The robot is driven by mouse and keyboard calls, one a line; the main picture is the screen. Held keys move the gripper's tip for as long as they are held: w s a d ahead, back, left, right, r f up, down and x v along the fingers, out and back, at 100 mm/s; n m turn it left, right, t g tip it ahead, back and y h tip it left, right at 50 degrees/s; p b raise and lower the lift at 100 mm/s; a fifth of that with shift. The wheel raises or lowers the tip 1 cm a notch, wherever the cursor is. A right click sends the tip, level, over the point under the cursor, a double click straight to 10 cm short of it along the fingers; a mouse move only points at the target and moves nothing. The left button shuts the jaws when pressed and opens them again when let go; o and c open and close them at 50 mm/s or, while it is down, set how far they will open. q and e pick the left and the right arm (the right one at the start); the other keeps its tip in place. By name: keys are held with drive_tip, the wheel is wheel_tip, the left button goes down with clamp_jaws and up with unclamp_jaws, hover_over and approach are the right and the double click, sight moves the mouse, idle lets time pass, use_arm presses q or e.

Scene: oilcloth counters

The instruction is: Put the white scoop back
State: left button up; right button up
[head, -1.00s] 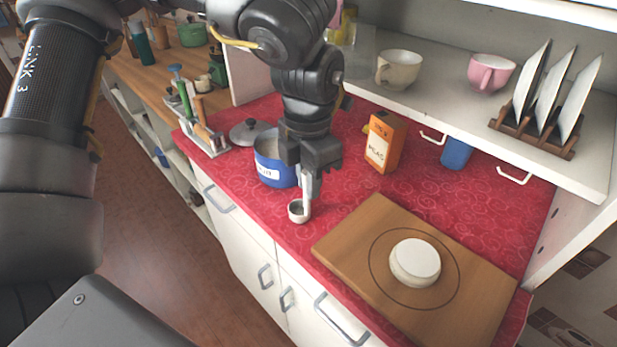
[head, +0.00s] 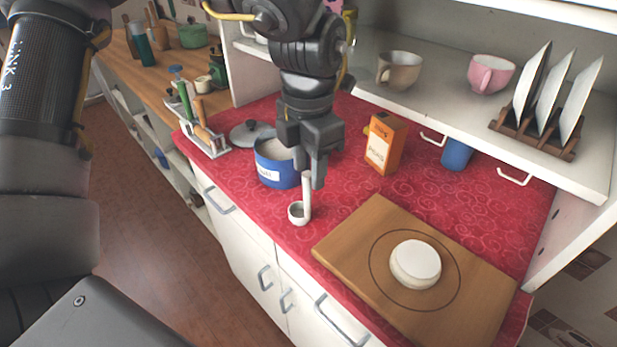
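The white scoop (head: 297,213) stands on the red oilcloth counter (head: 355,185) near its front edge, with its small bowl down and its handle (head: 307,195) upright. My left gripper (head: 313,183) points down at the top of the handle; its fingers look apart, with the handle's upper end between or just in front of them. Most of the handle is clear of the fingers. A blue pot (head: 270,170) with a white label stands behind the scoop, uncovered, with pale contents. My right gripper is not in view.
A grey lid (head: 250,132) lies behind the pot. An orange box (head: 385,143) stands at the back. A wooden board (head: 350,250) with a white round block (head: 415,263) lies to the right. A shelf (head: 440,110) with cups and a plate rack overhangs the counter's back.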

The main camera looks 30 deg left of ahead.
use_arm(q)
wheel_tip(320, 180, up, 7)
drive_tip(key=shift+f, duration=0.1)
drive_tip(key=shift+r, duration=0.85)
drive_tip(key=shift+p, duration=0.35)
